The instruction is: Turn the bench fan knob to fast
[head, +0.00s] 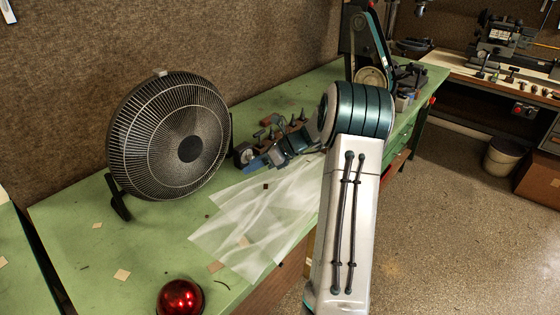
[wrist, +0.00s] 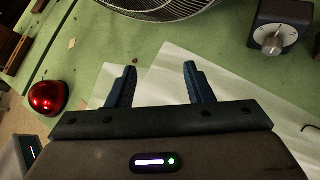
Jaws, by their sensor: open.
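The bench fan (head: 168,140), a large round black wire-caged fan, stands on the green bench at left in the head view. Its cage edge (wrist: 160,12) shows at the top of the wrist view. At the upper right of the wrist view is a dark control box (wrist: 284,12) with a pale dial and a grey knob (wrist: 272,44). The knob's setting is too small to read. My gripper (wrist: 159,72) is open and empty, its two blue fingers spread above white sheets, left of and apart from the knob. In the head view I cannot clearly make out the fingers.
A shiny red dome (head: 180,297) sits at the bench's front edge; it also shows in the wrist view (wrist: 49,97). Translucent sheets (head: 262,212) lie mid-bench. A wooden block with small tools (head: 283,132) stands behind them. A belt machine (head: 368,45) is farther back.

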